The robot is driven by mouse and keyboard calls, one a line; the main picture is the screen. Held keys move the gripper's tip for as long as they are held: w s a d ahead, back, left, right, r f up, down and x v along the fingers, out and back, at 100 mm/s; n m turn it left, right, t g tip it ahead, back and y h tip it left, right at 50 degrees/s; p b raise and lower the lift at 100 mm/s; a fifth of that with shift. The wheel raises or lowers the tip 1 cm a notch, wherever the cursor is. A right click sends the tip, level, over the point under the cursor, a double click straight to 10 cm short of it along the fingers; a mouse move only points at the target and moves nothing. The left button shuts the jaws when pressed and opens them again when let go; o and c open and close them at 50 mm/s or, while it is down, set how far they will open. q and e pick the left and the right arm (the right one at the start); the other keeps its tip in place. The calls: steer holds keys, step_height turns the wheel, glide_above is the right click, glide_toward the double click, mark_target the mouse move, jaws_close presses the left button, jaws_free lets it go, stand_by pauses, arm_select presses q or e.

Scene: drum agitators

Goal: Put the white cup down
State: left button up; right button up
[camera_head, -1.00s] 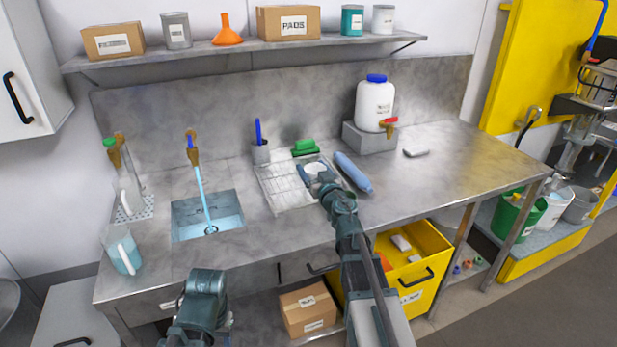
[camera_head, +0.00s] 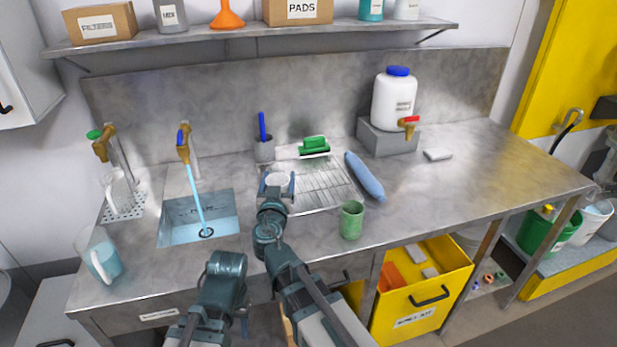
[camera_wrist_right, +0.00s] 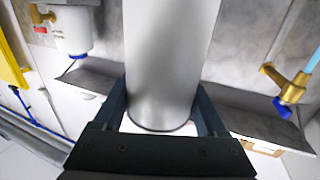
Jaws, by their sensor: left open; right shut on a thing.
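The white cup (camera_head: 277,179) is between the fingers of my right gripper (camera_head: 277,186), over the left part of the drying rack in the head view. The gripper is shut on it. In the right wrist view the cup (camera_wrist_right: 168,65) is a large pale cylinder between the two dark fingers (camera_wrist_right: 165,112). I cannot tell whether its base touches the rack or counter. My left gripper (camera_head: 243,312) is low at the front of the counter, mostly hidden by its own arm, and holds nothing I can see.
The wire drying rack (camera_head: 325,188) has free room on its right. A green cup (camera_head: 351,220) stands in front of it, a blue roll (camera_head: 364,177) lies to its right. The sink (camera_head: 180,225) with running water is to the left. A blue-handled brush holder (camera_head: 264,150) stands behind.

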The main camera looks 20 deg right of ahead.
steer(key=w+d+f+b, duration=0.1)
steer(key=w+d, duration=0.8)
steer(key=d, duration=0.2)
steer(key=shift+f, duration=0.15)
steer(key=f+b, duration=0.2)
steer(key=d+f+b, duration=0.1)
steer(key=b, duration=0.1)
steer(key=shift+w+f, duration=0.35)
steer(key=shift+f, duration=0.2)
steer(key=o, duration=1.2)
steer(key=shift+o, duration=0.2)
steer(key=shift+r, duration=0.1)
steer(key=shift+r, duration=0.1)
